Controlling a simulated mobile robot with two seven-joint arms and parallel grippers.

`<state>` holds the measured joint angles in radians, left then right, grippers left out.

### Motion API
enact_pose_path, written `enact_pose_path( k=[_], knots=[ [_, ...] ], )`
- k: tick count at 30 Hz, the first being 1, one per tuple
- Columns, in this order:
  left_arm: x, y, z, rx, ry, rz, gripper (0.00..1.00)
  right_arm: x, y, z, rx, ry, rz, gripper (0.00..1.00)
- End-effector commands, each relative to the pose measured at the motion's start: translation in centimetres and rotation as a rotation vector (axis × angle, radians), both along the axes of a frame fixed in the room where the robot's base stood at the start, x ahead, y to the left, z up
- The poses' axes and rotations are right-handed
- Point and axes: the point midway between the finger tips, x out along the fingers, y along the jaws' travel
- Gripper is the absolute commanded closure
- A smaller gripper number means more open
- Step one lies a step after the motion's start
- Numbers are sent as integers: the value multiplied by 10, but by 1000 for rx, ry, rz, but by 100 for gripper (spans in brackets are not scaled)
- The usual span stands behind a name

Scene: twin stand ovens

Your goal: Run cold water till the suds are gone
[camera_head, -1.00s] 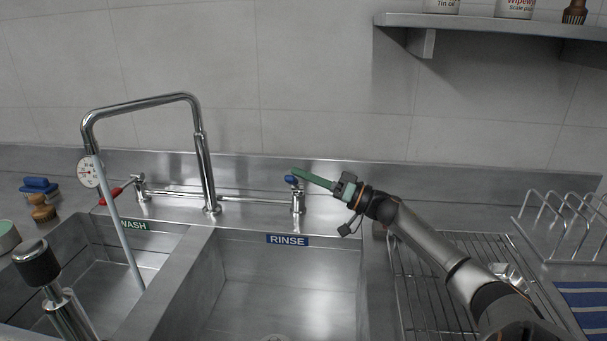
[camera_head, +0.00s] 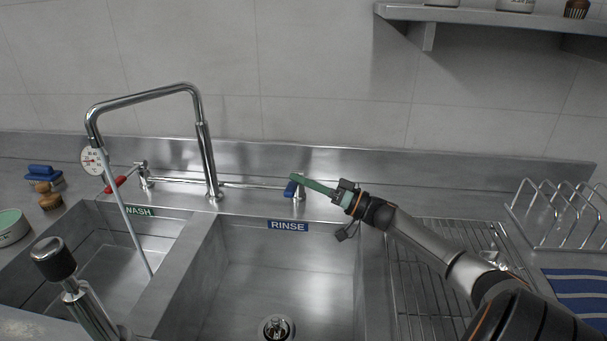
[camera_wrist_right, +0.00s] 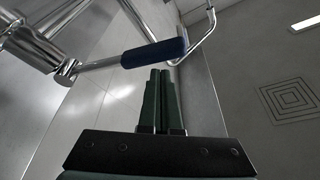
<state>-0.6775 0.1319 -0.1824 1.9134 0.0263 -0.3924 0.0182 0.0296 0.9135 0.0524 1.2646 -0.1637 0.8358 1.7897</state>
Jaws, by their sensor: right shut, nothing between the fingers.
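My right gripper (camera_head: 293,177) is shut and empty. Its green fingers point left at the blue-gripped lever (camera_head: 290,189) of the tap behind the rinse sink (camera_head: 215,290). In the right wrist view the blue lever (camera_wrist_right: 153,52) lies across the closed fingertips (camera_wrist_right: 160,72); I cannot tell whether they touch. The red lever (camera_head: 116,184) is at the left end of the same tap. The tall chrome spout (camera_head: 208,155) reaches left over the wash sink (camera_head: 100,265). A pale vertical column (camera_head: 128,213) drops from its end; I cannot tell whether it is water. No suds are discernible.
A round dial (camera_head: 94,160) hangs at the spout's end. A wire drying rack (camera_head: 430,290) lies right of the rinse sink, with a plate rack (camera_head: 545,205) beyond. Brushes (camera_head: 48,200) stand at left. A black-capped chrome post (camera_head: 53,258) rises front left. A shelf (camera_head: 480,18) juts overhead right.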

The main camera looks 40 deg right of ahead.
Motion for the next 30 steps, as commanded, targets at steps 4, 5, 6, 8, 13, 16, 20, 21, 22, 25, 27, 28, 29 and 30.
enact_pose_path(
  k=[4,5,6,8,13,16,20,21,22,25,27,28,29,30],
  knots=[
    [0,-1,8,-1,0,0,40,-3,3,27,-2,1,4,100],
    [0,-1,10,-1,0,0,40,-6,5,30,-1,2,3,100],
    [0,-1,12,-1,0,0,40,-10,9,35,0,2,4,100],
    [0,-1,15,-2,0,-1,40,-14,13,43,-2,2,5,100],
    [0,-1,22,-2,0,-1,40,-28,26,65,-1,3,5,100],
    [0,-1,27,-2,0,-1,40,-36,33,79,-1,2,4,100],
    [0,-1,32,-2,0,-1,40,-49,44,87,2,3,4,100],
    [0,-1,33,-2,0,-1,40,-53,48,90,2,3,2,100],
    [0,-1,34,-2,0,-1,40,-57,51,92,1,3,3,100],
    [0,-2,39,-3,0,-2,40,-68,61,99,3,2,3,100],
    [0,-2,41,-3,0,-2,40,-76,68,104,3,2,2,100],
    [0,-1,42,-3,0,-2,40,-80,71,105,3,2,2,100],
    [0,-1,43,-3,0,-2,40,-83,74,108,2,1,3,100],
    [0,-1,44,-2,0,-1,40,-87,78,110,3,1,3,100]
  ],
)
